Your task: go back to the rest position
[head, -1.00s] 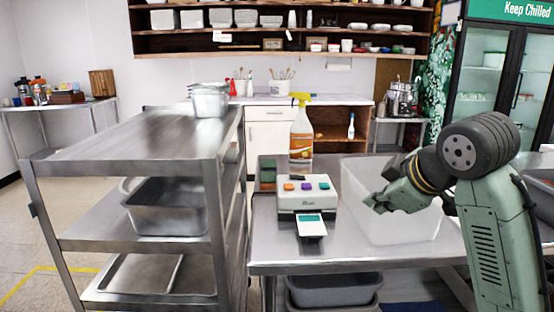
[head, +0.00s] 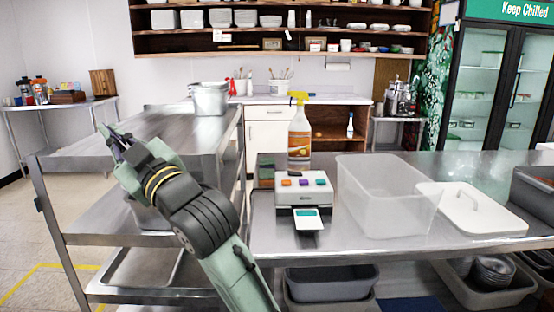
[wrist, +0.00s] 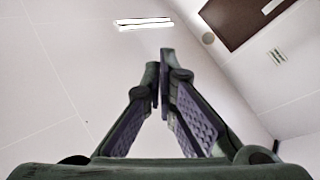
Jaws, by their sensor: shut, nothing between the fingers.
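My gripper (head: 115,138) is at the left in the head view, in front of the steel rack's top shelf, pointing up and to the left. In the wrist view my gripper (wrist: 160,62) shows its two fingers converging at the tips, shut with nothing between them.
The steel rack (head: 72,158) stands left, a metal pot (head: 210,98) on top. The steel table (head: 400,250) right of it holds a device with coloured buttons (head: 303,190), a spray bottle (head: 299,135), a clear bin (head: 385,200) and a white lid (head: 470,208). Floor is open at far left.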

